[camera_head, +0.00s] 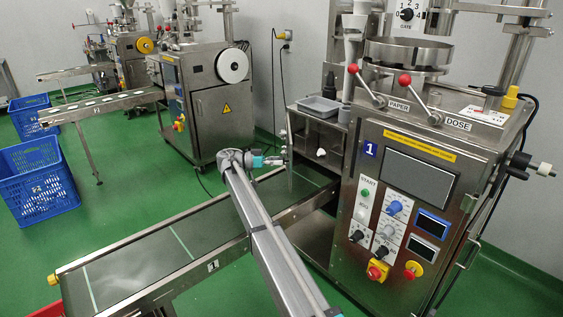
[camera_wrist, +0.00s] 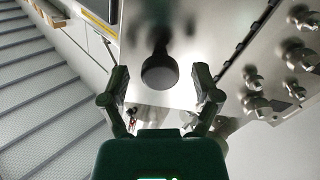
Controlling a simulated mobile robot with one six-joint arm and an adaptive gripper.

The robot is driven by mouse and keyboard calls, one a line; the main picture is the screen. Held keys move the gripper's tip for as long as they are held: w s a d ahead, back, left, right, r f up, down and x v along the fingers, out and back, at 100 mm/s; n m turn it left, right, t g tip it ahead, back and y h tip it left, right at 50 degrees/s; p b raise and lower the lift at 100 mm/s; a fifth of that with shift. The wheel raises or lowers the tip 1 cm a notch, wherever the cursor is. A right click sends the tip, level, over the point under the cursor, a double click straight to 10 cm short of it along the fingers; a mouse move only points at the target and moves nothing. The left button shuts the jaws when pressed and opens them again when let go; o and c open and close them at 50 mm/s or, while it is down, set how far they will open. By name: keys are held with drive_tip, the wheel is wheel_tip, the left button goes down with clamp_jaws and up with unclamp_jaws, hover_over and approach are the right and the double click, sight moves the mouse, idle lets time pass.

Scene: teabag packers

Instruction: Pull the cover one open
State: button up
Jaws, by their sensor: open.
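The machine marked 1 (camera_head: 415,185) stands at the right in the head view. On its left side, below a grey tray, is a metal panel (camera_head: 308,132) with a small pale knob (camera_head: 321,152). I take this panel to be cover one; its edges are hard to make out. My gripper (camera_head: 284,150) is just left of this panel, small in the head view. In the wrist view, my open fingers stand on both sides of a dark round knob (camera_wrist: 159,73) on a shiny metal face (camera_wrist: 205,45). Whether the fingers touch it I cannot tell.
A conveyor (camera_head: 145,260) runs below my arm, from machine 1 to the lower left. Several metal fittings (camera_wrist: 290,60) sit at the right in the wrist view. Blue crates (camera_head: 38,182) stand at the far left.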

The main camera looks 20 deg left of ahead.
drive_tip(key=v, duration=0.6)
drive_tip(key=shift+a, duration=0.2)
drive_tip(key=shift+s, duration=0.1)
